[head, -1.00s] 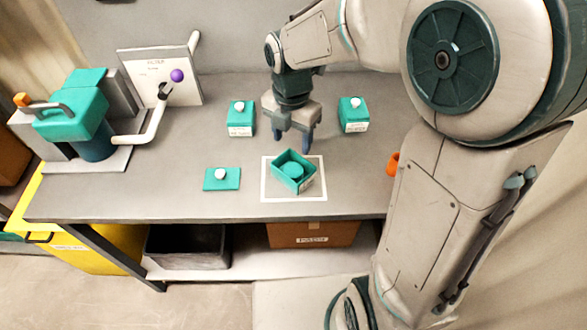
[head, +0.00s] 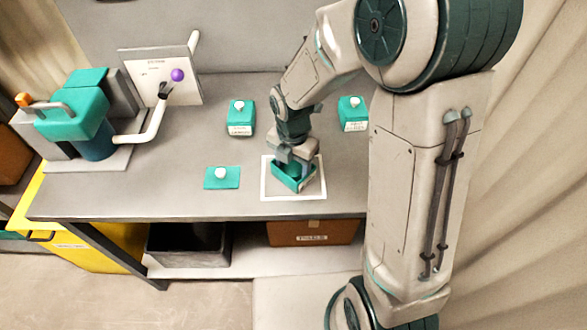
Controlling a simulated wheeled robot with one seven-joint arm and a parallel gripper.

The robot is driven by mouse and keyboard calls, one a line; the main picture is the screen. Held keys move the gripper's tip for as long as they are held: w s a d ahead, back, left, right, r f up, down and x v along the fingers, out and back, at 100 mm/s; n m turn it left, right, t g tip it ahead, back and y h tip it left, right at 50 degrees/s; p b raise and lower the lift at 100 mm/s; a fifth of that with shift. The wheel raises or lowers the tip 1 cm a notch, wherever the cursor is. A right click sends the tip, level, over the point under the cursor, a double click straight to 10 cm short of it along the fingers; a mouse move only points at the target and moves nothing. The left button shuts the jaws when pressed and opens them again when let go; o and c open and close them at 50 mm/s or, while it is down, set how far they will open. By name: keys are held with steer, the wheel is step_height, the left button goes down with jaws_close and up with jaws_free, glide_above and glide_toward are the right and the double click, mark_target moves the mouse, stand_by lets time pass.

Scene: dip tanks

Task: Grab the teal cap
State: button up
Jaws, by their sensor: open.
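An open teal box (head: 295,187) sits turned at an angle inside a white square outline (head: 268,193) near the front edge of the bench. My gripper (head: 294,169) is over the box and points down, its fingers reaching to or into the box opening. The jaws are open. A round teal piece, which looks like the teal cap, showed inside the box earlier; my gripper now hides most or all of it. I cannot tell whether the fingers touch it.
A flat teal lid with a white knob (head: 222,178) lies left of the outline. Two teal boxes with white knobs stand behind, one left (head: 241,117) and one right (head: 353,113). A teal pump-like machine (head: 75,115) with a pale pipe and a panel (head: 160,75) stands far left.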

steer(key=shift+s+d+f, duration=0.1)
steer(key=shift+s+f, duration=0.2)
steer(key=shift+f, duration=0.05)
jaws_close()
steer(key=shift+r, duration=0.1)
